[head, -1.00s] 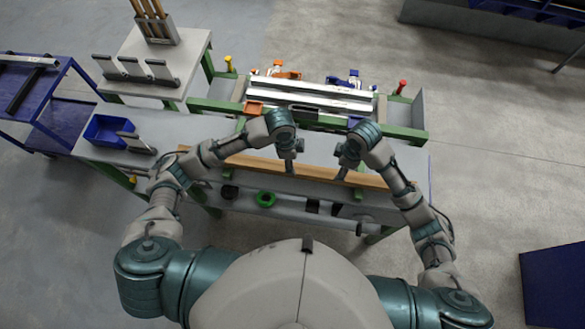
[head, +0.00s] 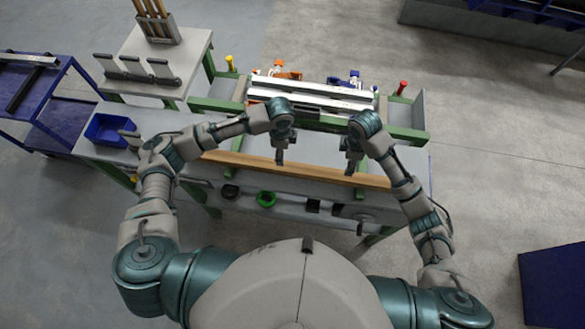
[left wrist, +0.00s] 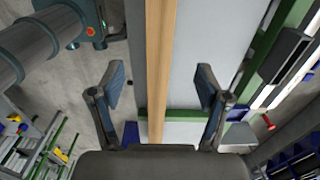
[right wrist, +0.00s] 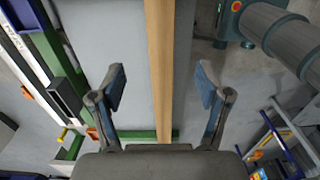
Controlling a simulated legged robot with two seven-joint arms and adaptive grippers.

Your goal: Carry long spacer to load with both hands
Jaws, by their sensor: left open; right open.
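The long spacer looks to be the long wooden bar (head: 315,171) lying along the front of the grey table; my left arm covers its left end. My left gripper (head: 279,161) is open over the bar's middle. In the left wrist view the bar (left wrist: 160,60) runs between its spread fingers (left wrist: 161,80). My right gripper (head: 350,171) is open over the bar, right of the left one. In the right wrist view the bar (right wrist: 159,60) passes between its fingers (right wrist: 160,80). Neither gripper is closed on it. Long white bars (head: 325,102) lie in the green-framed fixture behind.
A blue bin (head: 107,130) stands at the table's left. Orange (head: 283,72) and blue (head: 346,80) clamps sit behind the white bars. A blue cart (head: 50,100) stands far left.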

